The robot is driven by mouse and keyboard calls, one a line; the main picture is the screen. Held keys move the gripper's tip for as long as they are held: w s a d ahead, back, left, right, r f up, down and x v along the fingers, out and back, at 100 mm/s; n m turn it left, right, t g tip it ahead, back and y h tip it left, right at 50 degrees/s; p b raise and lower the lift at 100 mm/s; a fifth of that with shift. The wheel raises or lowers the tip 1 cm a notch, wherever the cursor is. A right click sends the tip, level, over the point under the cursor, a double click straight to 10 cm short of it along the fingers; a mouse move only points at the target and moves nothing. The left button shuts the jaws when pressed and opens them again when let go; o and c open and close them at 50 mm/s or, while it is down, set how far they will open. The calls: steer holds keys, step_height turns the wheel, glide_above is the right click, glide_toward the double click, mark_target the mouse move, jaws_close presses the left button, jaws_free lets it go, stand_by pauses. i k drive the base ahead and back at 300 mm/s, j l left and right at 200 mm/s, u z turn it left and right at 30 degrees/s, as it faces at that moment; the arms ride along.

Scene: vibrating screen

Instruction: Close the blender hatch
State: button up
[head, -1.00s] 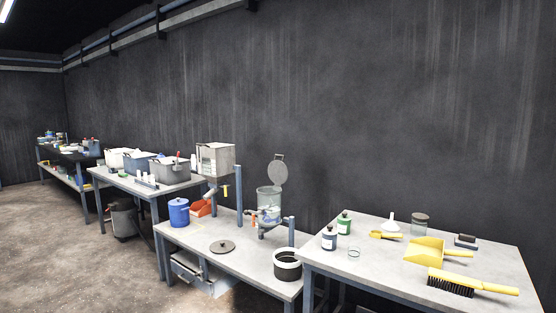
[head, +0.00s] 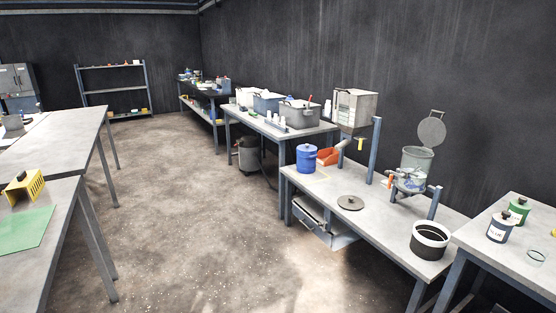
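The blender (head: 415,166) is a grey translucent vessel on the low bench at the right, held by a blue frame. Its round grey hatch (head: 432,131) stands open, tilted up above the back of the vessel near the wall. An orange handle (head: 390,178) shows at the blender's left side. My gripper is not in the head view, so I cannot see where it is relative to the hatch.
The bench (head: 377,216) holds a blue drum (head: 307,158), a red scoop (head: 328,156), a loose grey lid (head: 351,203) and a white-and-black pot (head: 430,240). Tables line both sides. The concrete floor (head: 200,210) between them is clear.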

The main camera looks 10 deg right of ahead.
mark_target(432, 131)
steer(key=i+j+z, duration=0.1)
steer(key=i, duration=0.6)
steer(key=i+j+z, duration=0.1)
steer(key=i, duration=0.65)
steer(key=i+j+z, duration=0.1)
steer(key=i+z, duration=0.15)
steer(key=z, duration=0.15)
steer(key=i+j+z, duration=0.2)
steer(key=z, duration=0.25)
steer(key=i+j+z, duration=0.25)
steer(key=z, duration=0.15)
steer(key=i+j+z, duration=0.15)
steer(key=j+z, duration=0.25)
